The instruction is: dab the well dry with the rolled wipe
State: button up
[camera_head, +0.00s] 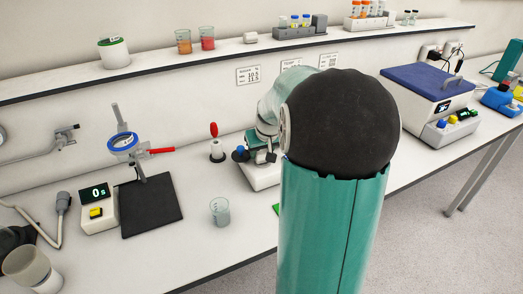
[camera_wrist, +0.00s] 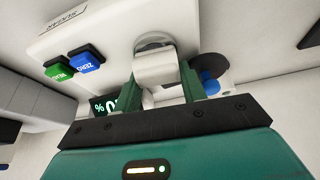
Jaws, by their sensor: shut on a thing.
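My gripper (camera_wrist: 162,80) is in the wrist view, its two green fingers shut on a white rolled wipe (camera_wrist: 155,69). The wipe's far end is at the round grey well (camera_wrist: 152,41) in the top of a white instrument (camera_wrist: 105,28). The wipe covers part of the well; I cannot tell whether it touches the bottom, or whether any liquid is there. In the head view my arm hides the gripper, the wipe and the well.
Green and blue buttons (camera_wrist: 85,62) and a partly covered display (camera_wrist: 101,106) are beside the well. In the head view, a beaker (camera_head: 220,211), a black mat (camera_head: 150,205) and a timer (camera_head: 98,207) stand left on the bench. A blue-lidded machine (camera_head: 428,85) is at right.

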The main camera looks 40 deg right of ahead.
jog(key=shift+s+a+f, duration=0.1)
jog(key=shift+s+a, duration=0.05)
jog(key=shift+s, duration=0.4)
jog(key=shift+w+a, duration=0.3)
jog(key=shift+w, duration=0.15)
jog(key=shift+s+d, duration=0.2)
jog(key=shift+d, duration=0.6)
jog(key=shift+w+a, duration=0.15)
jog(key=shift+w, duration=0.15)
jog(key=shift+w+a, duration=0.15)
jog(key=shift+w, duration=0.05)
jog(key=shift+s, duration=0.1)
